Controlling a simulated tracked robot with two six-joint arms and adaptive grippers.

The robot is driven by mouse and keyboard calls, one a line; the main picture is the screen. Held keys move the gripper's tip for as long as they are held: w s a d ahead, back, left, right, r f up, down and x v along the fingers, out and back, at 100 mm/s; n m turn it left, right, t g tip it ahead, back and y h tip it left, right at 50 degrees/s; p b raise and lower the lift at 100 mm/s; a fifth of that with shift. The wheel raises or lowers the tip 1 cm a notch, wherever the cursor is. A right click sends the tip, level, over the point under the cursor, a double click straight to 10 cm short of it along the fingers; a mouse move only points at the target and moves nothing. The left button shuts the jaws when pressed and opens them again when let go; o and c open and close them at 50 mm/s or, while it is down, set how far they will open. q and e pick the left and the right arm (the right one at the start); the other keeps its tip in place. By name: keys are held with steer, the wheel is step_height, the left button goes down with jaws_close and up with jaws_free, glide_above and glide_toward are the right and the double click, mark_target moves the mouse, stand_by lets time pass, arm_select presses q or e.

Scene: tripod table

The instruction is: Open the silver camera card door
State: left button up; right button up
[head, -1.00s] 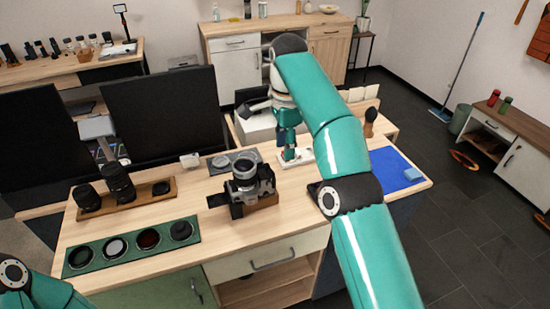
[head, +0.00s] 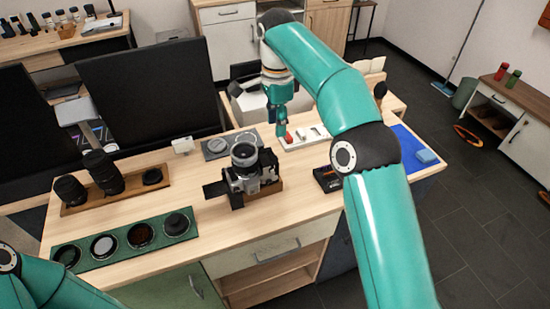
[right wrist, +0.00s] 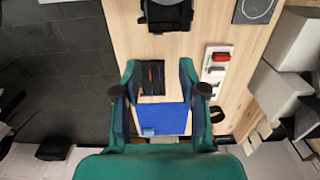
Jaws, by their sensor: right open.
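The silver camera (head: 243,178) stands on a wooden block on the workbench, its lens pointing up and a dark flat panel sticking out to its left. In the right wrist view, a dark part that looks like the camera (right wrist: 167,16) shows at the top edge. I cannot make out the card door. My right gripper (head: 280,128) points down beside the white tray, behind and to the right of the camera, apart from it. In the right wrist view my right gripper (right wrist: 158,70) is open with nothing between its fingers. My left gripper is out of view; only the left arm shows.
A white tray (head: 316,140) holds small items, one red. A black case (head: 326,179) and a blue mat (head: 405,150) lie to the right. Lenses stand on a wooden board (head: 72,209); a green filter tray (head: 95,262) lies in front. Bare wood lies before the camera.

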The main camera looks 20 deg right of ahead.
mark_target(274, 164)
step_height(274, 164, down, 10)
steer(key=shift+s+f+b, duration=0.1)
steer(key=shift+f+b, duration=0.15)
steer(key=shift+b, duration=0.25)
